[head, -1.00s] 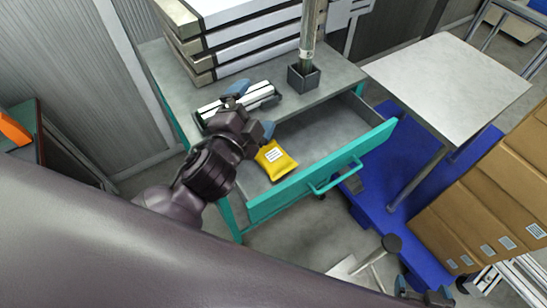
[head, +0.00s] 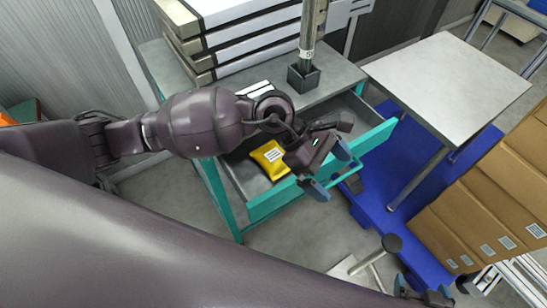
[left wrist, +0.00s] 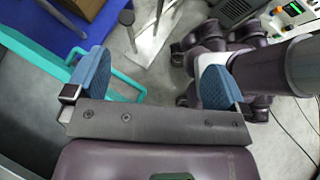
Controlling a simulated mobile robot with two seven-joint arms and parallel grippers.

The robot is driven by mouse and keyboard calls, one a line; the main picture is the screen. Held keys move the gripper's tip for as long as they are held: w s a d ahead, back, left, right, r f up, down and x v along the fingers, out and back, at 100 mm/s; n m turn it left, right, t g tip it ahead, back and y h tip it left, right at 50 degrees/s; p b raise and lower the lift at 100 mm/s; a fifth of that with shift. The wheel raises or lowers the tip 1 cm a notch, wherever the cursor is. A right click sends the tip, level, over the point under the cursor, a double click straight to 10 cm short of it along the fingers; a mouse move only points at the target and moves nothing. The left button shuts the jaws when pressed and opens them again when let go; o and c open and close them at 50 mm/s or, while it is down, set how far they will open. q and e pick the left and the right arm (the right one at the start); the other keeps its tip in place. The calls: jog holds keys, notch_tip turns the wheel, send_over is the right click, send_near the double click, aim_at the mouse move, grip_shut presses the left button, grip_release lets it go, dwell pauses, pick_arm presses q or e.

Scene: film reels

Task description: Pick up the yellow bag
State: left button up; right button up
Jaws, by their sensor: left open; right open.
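The yellow bag (head: 268,157) with a white label lies in the open drawer of the teal-framed table in the head view. My left arm partly covers the drawer around it. My left gripper (head: 328,170) is open and empty, to the right of the bag, over the drawer's teal front (head: 272,199). In the left wrist view my left gripper's blue fingers (left wrist: 155,78) are wide apart with nothing between them. The teal drawer handle (left wrist: 128,80) shows beside the left finger; the bag is not seen there. My right gripper (head: 424,293) is open at the bottom of the head view.
Stacked flat cases (head: 240,38) and a post in a square holder (head: 303,77) stand on the tabletop. A grey side table (head: 447,80) stands over a blue platform (head: 368,205) at right. Cardboard boxes (head: 490,205) are at far right. A hammer-like tool (head: 375,257) is near the bottom.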

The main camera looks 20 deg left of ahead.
aim_at(278, 160)
pick_arm(q)
jog(key=w+a+f+y, duration=0.1)
jog(key=a, duration=0.1)
jog(key=w+a+f+m+y, duration=0.1)
jog(key=a+y, duration=0.1)
jog(key=w+a+f+m+y, duration=0.1)
jog(key=a+y, duration=0.1)
jog(key=shift+w+f+t, duration=0.1)
jog(key=shift+w+t, duration=0.25)
jog(key=shift+t, duration=0.05)
jog(key=w+a+y, duration=0.1)
jog(key=a, duration=0.1)
jog(key=w+a+m+t+y, duration=0.1)
jog(key=w+a+y, duration=0.1)
jog(key=a, duration=0.1)
jog(key=w+a+y, duration=0.1)
jog(key=a+y, duration=0.1)
jog(key=shift+w+a+f+m, duration=0.15)
jog(key=shift+w+a+m, duration=0.05)
jog(key=shift+a+m, duration=0.2)
jog(key=shift+f, duration=0.2)
notch_tip(278, 160, down, 5)
jog(key=shift+f, duration=0.15)
jog(key=f, duration=0.4)
jog(key=shift+s+d+f+b, duration=0.3)
jog(key=shift+s+d, duration=0.1)
jog(key=shift+f, duration=0.3)
jog(key=shift+r, duration=0.1)
jog(key=c, duration=1)
jog(key=shift+w, duration=0.1)
